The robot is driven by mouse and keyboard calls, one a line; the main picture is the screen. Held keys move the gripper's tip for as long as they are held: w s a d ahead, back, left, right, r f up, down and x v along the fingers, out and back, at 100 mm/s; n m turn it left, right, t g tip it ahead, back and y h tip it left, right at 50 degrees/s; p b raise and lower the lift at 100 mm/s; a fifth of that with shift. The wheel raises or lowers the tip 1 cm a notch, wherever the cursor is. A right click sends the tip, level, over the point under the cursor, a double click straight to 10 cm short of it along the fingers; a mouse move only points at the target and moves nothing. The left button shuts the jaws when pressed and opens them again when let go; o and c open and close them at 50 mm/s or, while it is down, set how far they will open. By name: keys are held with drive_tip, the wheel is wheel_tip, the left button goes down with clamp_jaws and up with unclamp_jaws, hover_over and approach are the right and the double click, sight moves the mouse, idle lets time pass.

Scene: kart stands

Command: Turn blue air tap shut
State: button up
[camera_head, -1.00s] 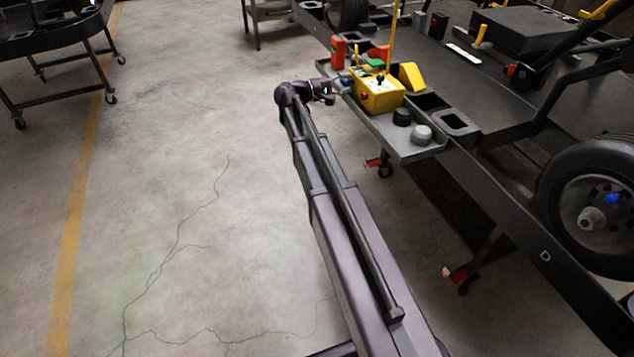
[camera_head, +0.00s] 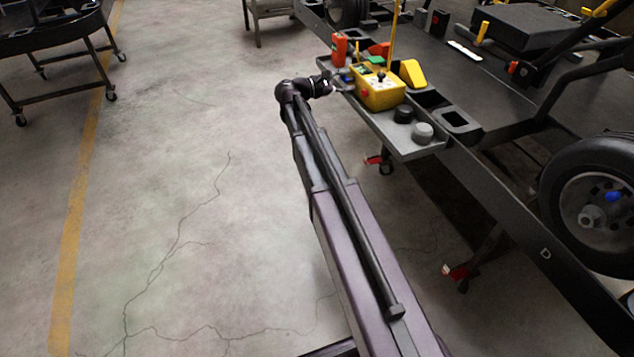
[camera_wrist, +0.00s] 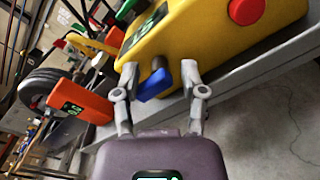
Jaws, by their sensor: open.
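The blue air tap (camera_wrist: 155,85) sticks out from the side of the yellow box (camera_wrist: 190,35) in the wrist view. In the head view the yellow box (camera_head: 378,92) stands on the grey side tray of the kart. My gripper (camera_wrist: 160,75) is open, with one finger on each side of the blue tap. I cannot tell whether either finger touches it. In the head view my gripper (camera_head: 326,85) is at the tray's left edge, beside the yellow box, and small.
The grey tray (camera_head: 415,150) also bears a black knob (camera_head: 403,114) and a grey knob (camera_head: 422,132). An orange device (camera_head: 339,48) stands behind the box, and an orange block (camera_wrist: 82,103) shows left of my gripper. Open floor (camera_head: 180,180) lies left of my arm.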

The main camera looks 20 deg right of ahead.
drive_tip(key=n, duration=0.8)
drive_tip(key=a, duration=1.4)
drive_tip(key=s+f+m+y+b, duration=0.4)
drive_tip(key=s+f, duration=0.3)
drive_tip(key=f, duration=0.5)
drive_tip(key=s+f+m+y+b, duration=0.5)
drive_tip(key=s+f, duration=0.3)
drive_tip(key=f, duration=0.3)
drive_tip(key=shift+s+a+f+m+g+y, duration=0.15)
drive_tip(key=shift+a+f+m+g+y, duration=0.25)
drive_tip(key=shift+m+y, duration=0.3)
